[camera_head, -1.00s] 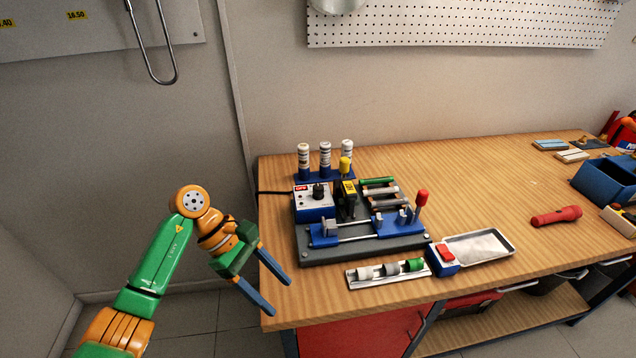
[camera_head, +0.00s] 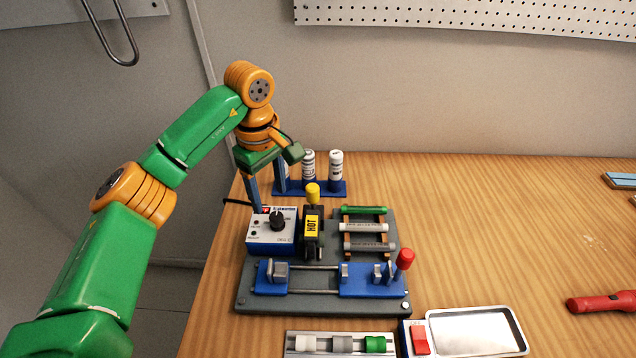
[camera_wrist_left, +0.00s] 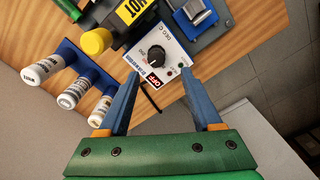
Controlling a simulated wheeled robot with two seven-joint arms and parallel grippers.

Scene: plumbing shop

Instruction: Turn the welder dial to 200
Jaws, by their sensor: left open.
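The welder control box (camera_head: 271,236) is white-faced with a blue body and stands at the back left of the grey base plate. Its black dial (camera_head: 277,220) sits on the sloped top face; the dial also shows in the left wrist view (camera_wrist_left: 185,62), beside a red OFF label. I cannot read the dial's exact setting. My left gripper (camera_head: 268,200) is above and behind the control box, pointing down. In the left wrist view my left gripper (camera_wrist_left: 172,85) is open and empty, its blue fingers either side of the box face, with the dial beyond the tips. My right gripper is not in view.
The black heater with a yellow HOT label (camera_head: 312,232) and yellow knob stands right beside the box. Several white bottles in a blue rack (camera_head: 336,172) stand behind. A blue clamp with a red-knobbed lever (camera_head: 403,262) is in front. The table's right side is mostly clear.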

